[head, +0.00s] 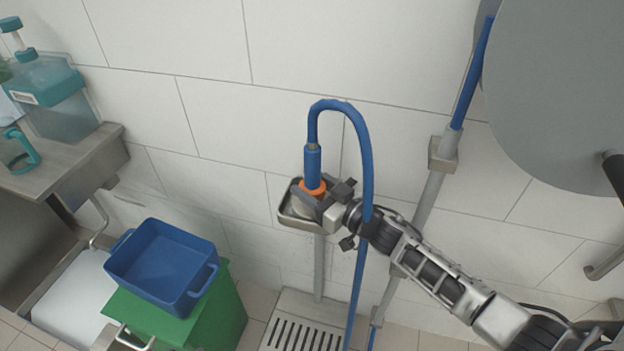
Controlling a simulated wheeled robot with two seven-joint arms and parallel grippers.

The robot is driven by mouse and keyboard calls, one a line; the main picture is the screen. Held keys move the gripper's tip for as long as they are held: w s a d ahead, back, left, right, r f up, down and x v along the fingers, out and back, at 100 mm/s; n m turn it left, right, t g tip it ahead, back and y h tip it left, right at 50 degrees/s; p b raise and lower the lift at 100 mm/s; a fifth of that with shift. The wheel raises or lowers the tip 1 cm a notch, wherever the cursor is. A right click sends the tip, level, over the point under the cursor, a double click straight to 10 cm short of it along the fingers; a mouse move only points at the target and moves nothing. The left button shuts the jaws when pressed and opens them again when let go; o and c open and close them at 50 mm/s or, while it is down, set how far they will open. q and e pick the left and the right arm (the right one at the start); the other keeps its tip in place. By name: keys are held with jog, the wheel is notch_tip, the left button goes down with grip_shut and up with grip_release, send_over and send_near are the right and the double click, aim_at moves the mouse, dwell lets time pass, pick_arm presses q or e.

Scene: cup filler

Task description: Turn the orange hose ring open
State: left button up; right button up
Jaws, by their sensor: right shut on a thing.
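The orange hose ring (314,187) sits at the lower end of the blue hose nozzle (312,162), above a small metal wall tray (288,216). The blue hose (364,160) arches up from the nozzle and runs down to the right. My right gripper (312,195) comes in from the right and is shut on the ring, its fingers partly covering it. How far the ring is turned cannot be told. My left gripper is not in view.
A blue tub (163,264) stands on a green bin (215,318) at the lower left. A metal counter (75,165) with a teal-topped dispenser (55,95) is at the left. A floor drain grate (300,333) lies below. A large grey round body (560,90) fills the upper right.

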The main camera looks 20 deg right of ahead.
jog(key=n+g+y, duration=0.1)
jog(key=n+y, duration=0.1)
jog(key=shift+w+d+g+y, duration=0.1)
jog(key=shift+d+g+y, duration=0.05)
jog(key=shift+g+y, duration=0.2)
jog(key=shift+f+n+g+y+b, duration=0.15)
jog(key=shift+n+g+y+b, duration=0.8)
jog(key=shift+n+g, duration=0.1)
jog(key=n+g+y+b, duration=0.2)
jog(key=g+b, duration=0.1)
jog(key=shift+f, duration=0.1)
jog(key=shift+n+g+y+b, duration=0.4)
jog(key=shift+n+g+b, duration=0.15)
jog(key=shift+g, duration=0.15)
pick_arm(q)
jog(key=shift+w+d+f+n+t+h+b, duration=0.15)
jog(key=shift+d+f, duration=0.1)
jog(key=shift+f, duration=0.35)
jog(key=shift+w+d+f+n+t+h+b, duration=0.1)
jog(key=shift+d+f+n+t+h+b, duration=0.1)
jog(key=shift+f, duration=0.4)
pick_arm(e)
jog(key=shift+n+g, duration=0.3)
jog(key=shift+r, duration=0.2)
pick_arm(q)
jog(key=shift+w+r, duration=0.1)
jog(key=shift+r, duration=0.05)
pick_arm(e)
jog(key=shift+a, duration=0.2)
